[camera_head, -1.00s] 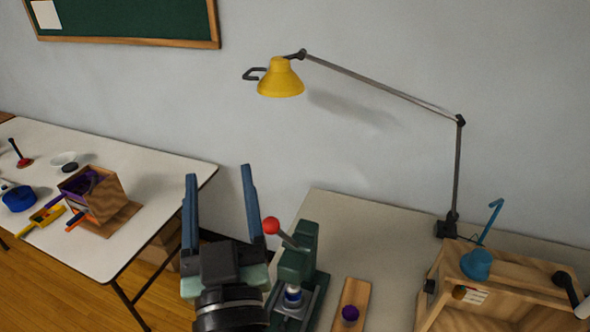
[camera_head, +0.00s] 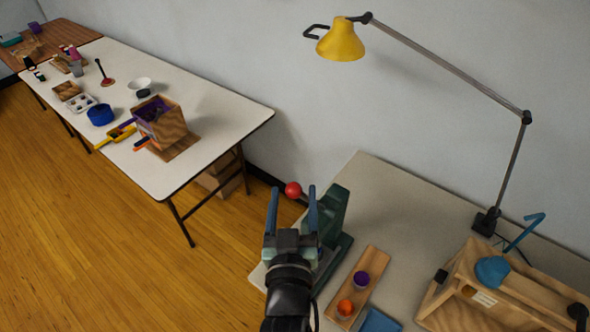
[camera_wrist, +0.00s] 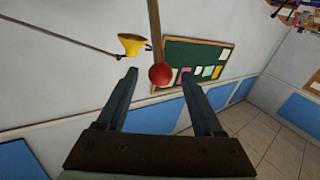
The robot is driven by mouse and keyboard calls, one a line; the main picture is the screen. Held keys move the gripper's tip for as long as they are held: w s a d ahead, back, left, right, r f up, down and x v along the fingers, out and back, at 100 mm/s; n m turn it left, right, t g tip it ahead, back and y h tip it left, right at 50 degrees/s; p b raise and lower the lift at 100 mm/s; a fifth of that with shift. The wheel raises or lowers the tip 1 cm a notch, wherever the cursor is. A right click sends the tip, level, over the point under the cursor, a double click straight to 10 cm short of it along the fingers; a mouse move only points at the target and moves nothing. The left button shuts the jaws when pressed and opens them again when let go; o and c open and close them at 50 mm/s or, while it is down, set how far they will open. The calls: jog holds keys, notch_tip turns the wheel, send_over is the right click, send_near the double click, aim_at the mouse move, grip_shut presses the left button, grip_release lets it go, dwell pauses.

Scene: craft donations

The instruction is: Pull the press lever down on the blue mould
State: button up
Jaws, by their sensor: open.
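The green press (camera_head: 333,212) stands on the near table. Its lever ends in a red ball (camera_head: 293,190), and the lever appears raised. My gripper (camera_head: 292,192) is open, its two blue-grey fingers pointing at the ball. In the wrist view the red ball (camera_wrist: 160,76) shows between the fingertips, with space on both sides. I cannot tell whether it is level with the tips or just beyond them. The gripper and arm hide the lower front of the press, so the blue mould is not visible now.
A wooden board (camera_head: 372,262) with a purple cup (camera_head: 361,280) and an orange cup (camera_head: 345,308) lies right of the press. A yellow lamp (camera_head: 341,41) arches above. A wooden box (camera_head: 520,300) stands at right. A second table (camera_head: 200,92) is at left, with floor between.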

jog(key=shift+w, duration=2.65)
grip_shut()
